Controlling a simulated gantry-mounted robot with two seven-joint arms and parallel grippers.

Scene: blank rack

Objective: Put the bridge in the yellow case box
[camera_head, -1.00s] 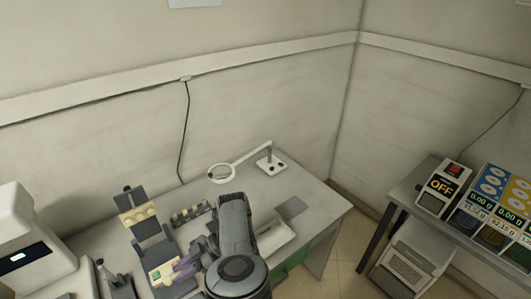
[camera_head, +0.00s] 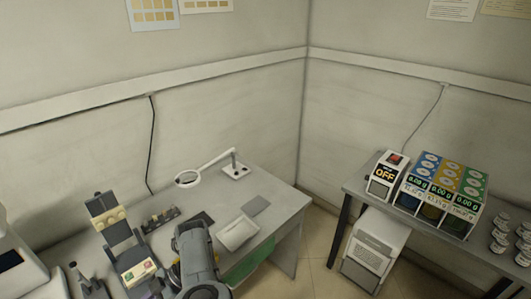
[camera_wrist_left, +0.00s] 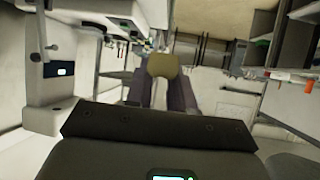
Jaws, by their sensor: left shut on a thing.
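My left gripper (camera_wrist_left: 163,84) is shut on a tan, rounded piece (camera_wrist_left: 164,63), seen between its two purple-grey fingers in the left wrist view. The piece could be the bridge, but its shape does not show clearly. In the head view my left arm (camera_head: 196,255) is at the front of the desk, and its fingers are mostly hidden or out of frame. A yellow-topped unit (camera_head: 447,174) stands on the right table between a blue one (camera_head: 425,166) and a green one (camera_head: 473,185); it looks like the yellow case box. My left arm is well away from it. My right gripper is not in view.
The right table (camera_head: 358,187) also holds an "OFF" switch box (camera_head: 385,175) and several jars (camera_head: 499,232).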

